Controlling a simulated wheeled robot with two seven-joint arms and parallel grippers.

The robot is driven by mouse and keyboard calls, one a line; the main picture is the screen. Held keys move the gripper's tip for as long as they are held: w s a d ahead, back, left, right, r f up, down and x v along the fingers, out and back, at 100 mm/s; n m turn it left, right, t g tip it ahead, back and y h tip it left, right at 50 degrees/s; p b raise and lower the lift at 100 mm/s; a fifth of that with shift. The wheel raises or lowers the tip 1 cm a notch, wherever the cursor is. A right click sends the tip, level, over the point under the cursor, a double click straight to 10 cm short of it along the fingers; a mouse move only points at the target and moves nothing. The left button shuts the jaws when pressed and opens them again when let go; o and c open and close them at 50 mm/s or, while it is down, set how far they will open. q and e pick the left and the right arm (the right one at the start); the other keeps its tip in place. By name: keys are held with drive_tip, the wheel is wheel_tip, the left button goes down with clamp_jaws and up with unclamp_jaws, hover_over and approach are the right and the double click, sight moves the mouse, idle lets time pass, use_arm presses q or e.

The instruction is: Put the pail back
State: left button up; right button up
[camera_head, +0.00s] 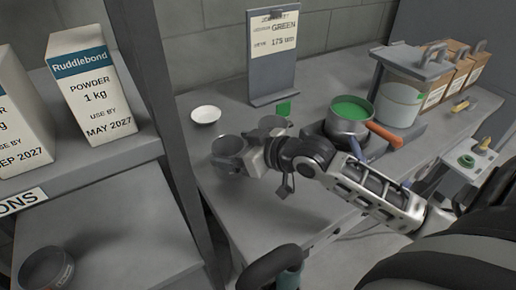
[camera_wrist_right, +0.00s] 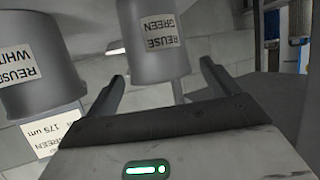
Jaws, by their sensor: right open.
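Two grey pails stand on the workbench (camera_head: 225,204), a nearer one (camera_head: 229,152) and one farther back (camera_head: 271,124). In the right wrist view a grey pail labelled "REUSE GREEN" (camera_wrist_right: 152,42) is between and beyond the fingers, and one labelled "REUSE WHITE" (camera_wrist_right: 35,60) is to the left. I cannot tell which is which in the head view. My right gripper (camera_head: 250,157) is close beside the pails, partly covering them; its open fingers show in the wrist view (camera_wrist_right: 160,85). Another grey pail-like container (camera_head: 47,268) sits on the low left shelf. My left gripper is not in view.
A pot of green liquid (camera_head: 349,112) with an orange handle stands right of the pails. A sign (camera_head: 272,60), white dish (camera_head: 206,114) and lidded tub (camera_head: 400,92) are behind. A post (camera_head: 165,110) and Ruddlebond boxes (camera_head: 92,85) border the left.

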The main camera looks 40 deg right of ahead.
drive_tip(key=v, duration=0.9)
drive_tip(key=shift+s, duration=0.2)
